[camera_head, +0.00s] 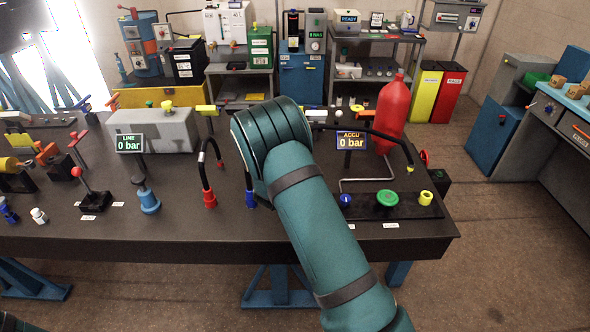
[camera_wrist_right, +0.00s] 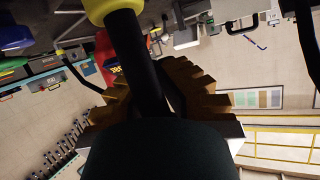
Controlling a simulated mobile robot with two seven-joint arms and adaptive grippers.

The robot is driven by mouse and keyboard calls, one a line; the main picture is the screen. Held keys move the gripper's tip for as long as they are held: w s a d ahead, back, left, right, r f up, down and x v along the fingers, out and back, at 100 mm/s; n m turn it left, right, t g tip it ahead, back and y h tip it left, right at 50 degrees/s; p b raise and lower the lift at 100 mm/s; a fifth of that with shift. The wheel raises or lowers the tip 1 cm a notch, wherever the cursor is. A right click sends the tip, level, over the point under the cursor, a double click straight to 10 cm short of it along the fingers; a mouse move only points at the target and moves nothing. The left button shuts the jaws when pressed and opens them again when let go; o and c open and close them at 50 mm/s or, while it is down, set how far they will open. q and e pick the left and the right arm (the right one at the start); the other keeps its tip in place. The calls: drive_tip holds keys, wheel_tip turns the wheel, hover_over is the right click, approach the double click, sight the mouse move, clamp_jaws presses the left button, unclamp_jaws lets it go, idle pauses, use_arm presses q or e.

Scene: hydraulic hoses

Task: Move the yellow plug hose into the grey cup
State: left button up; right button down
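My right arm crosses the middle of the head view and hides its own gripper. In the right wrist view its brown toothed fingers (camera_wrist_right: 168,95) lie on both sides of a thick black hose (camera_wrist_right: 138,62) with a yellow collar (camera_wrist_right: 108,8); they appear closed on this hose. In the head view a black hose (camera_head: 375,137) runs from behind my wrist to the right. It ends in a small yellow tip (camera_head: 411,169), apart from and above a yellow cup (camera_head: 425,198). I cannot make out a grey cup; my arm hides part of the table. My left gripper is not in view.
A red cup (camera_head: 209,199) and a blue cup (camera_head: 250,199), each with a black hose, stand left of my arm. A red cylinder (camera_head: 391,108), the ACCU display (camera_head: 351,141) and a green knob (camera_head: 387,198) stand right. The front table edge is clear.

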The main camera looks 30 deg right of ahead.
drive_tip(key=shift+m+g+p, duration=0.3)
drive_tip(key=shift+s+f, duration=0.1)
idle(0.4)
drive_tip(key=c, duration=1.4)
unclamp_jaws()
drive_tip(key=shift+o, duration=0.2)
drive_tip(key=shift+s+a+r, duration=0.2)
drive_tip(key=shift+s+a, duration=0.1)
drive_tip(key=shift+a, duration=0.25)
drive_tip(key=v, duration=1)
drive_tip(key=shift+s+a+r, duration=0.2)
drive_tip(key=shift+a, duration=0.05)
